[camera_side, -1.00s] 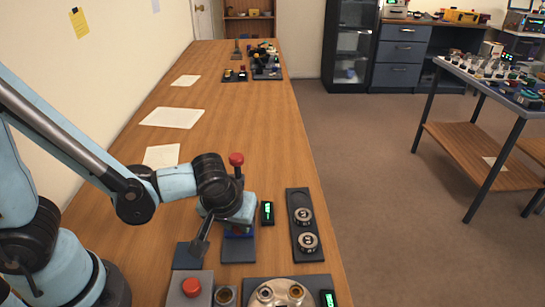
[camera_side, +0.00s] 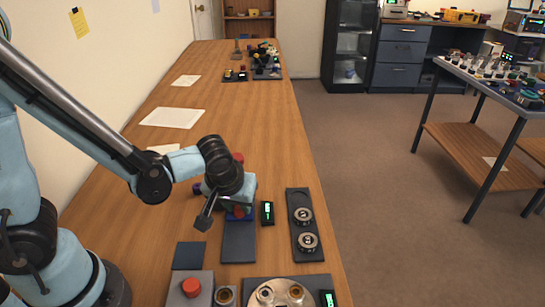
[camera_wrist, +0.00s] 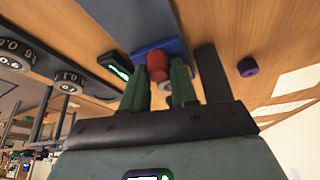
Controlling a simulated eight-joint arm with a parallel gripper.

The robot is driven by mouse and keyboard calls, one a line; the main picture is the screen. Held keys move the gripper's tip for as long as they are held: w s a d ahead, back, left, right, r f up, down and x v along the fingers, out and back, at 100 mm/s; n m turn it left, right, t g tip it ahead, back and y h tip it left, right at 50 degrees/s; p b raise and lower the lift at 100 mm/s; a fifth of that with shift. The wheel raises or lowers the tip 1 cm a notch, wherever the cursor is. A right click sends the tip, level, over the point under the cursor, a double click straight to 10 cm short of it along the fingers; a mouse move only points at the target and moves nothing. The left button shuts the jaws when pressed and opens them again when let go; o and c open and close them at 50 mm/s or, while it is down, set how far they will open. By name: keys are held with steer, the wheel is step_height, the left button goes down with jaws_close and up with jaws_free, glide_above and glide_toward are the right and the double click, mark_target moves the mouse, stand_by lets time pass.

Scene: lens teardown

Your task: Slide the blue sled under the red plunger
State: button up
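In the wrist view the blue sled (camera_wrist: 175,47) is just beyond my fingertips. A red cylindrical knob (camera_wrist: 157,65) stands at the sled, between the two green fingers of my gripper (camera_wrist: 158,78). The fingers appear closed against its sides. The space directly under the plunger is hidden.
A purple cylinder (camera_wrist: 247,67) stands on the bench near the sled. A small green display (camera_side: 267,213) and a dark plate with two dials (camera_side: 305,230) lie to the right. A red button box (camera_side: 190,288) is at the front. Bench on the left holds paper sheets (camera_side: 172,117).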

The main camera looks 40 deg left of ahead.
steer(key=o, duration=0.4)
steer(key=shift+s+r, duration=0.1)
steer(key=shift+v, duration=5.95)
steer(key=shift+a+r+m+t+h, duration=0.1)
steer(key=shift+a+m+t+h, duration=0.6)
steer(key=shift+a+m, duration=0.85)
steer(key=shift+a+r+m+t+h, duration=0.1)
steer(key=shift+a+m+t+h, duration=0.3)
steer(key=shift+a+m+t, duration=0.85)
